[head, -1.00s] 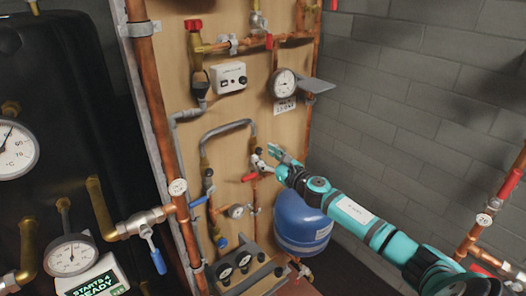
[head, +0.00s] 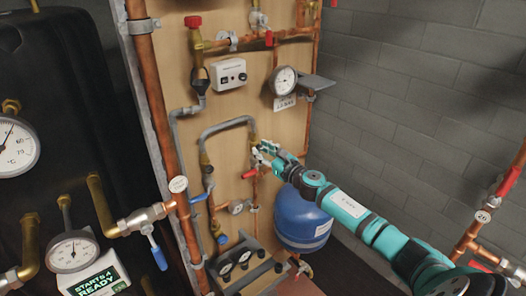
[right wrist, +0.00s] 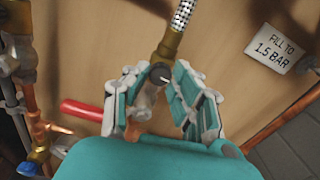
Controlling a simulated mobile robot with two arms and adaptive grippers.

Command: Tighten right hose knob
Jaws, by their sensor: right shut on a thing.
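The grey braided hose (head: 225,126) arches on the wooden board in the head view. Its right end has a brass fitting (head: 253,135), which also shows in the right wrist view (right wrist: 168,47). Below it, in the wrist view, is a valve body with a dark round knob (right wrist: 160,74), with a red lever (right wrist: 82,110) to the left. My right gripper (head: 264,148) is at this right hose end, its fingers on both sides of the knob and fitting (right wrist: 160,92). It is shut on the knob, though the exact contact is partly hidden. My left gripper is not in view.
A blue tank (head: 300,222) stands below my right arm. Copper pipes frame the board. The grey wall (head: 410,95) at right leaves free room.

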